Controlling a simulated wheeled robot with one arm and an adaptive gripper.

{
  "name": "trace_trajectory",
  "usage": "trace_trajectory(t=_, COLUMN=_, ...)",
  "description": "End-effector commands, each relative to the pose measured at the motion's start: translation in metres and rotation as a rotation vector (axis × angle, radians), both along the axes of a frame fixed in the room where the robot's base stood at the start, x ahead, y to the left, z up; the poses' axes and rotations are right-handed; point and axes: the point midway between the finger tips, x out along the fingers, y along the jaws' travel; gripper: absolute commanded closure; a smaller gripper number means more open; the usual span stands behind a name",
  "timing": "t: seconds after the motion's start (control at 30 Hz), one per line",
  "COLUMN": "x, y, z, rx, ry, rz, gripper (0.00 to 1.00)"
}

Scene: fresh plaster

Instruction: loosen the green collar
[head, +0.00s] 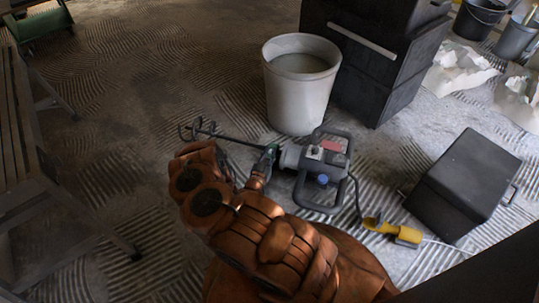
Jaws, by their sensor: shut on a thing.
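A power mixer (322,165) with a dark frame handle lies on the floor right of centre. Its thin stirring rod (226,137) points left and ends in a curled paddle (194,128). The green collar (271,152) sits where the rod meets the mixer body. My gripper (265,163), at the end of my copper-coloured arm, is shut on the green collar from the near side. The fingers and wrist hide part of the collar, so the exact hold is hard to see.
A pale bucket (298,95) stands just behind the mixer, beside stacked black cases (372,50). A black box (465,182) lies at right. A yellow plug connector (395,231) lies on the cable. A slatted bench (30,150) stands left.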

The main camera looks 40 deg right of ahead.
Motion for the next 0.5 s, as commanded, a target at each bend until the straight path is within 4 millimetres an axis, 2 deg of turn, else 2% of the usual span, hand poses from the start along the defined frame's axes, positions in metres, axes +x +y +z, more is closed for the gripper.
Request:
trace_trajectory(t=0.33, x=-0.0018, y=-0.0004, z=-0.0024, rx=0.004, ry=0.004, rz=-0.003, gripper=1.00)
trace_trajectory(t=0.37, x=-0.0018, y=-0.0004, z=-0.0024, rx=0.005, ry=0.004, rz=-0.003, gripper=0.79)
trace_trajectory(t=0.5, x=-0.0014, y=-0.0003, z=-0.0019, rx=0.003, ry=0.003, rz=-0.002, gripper=0.65)
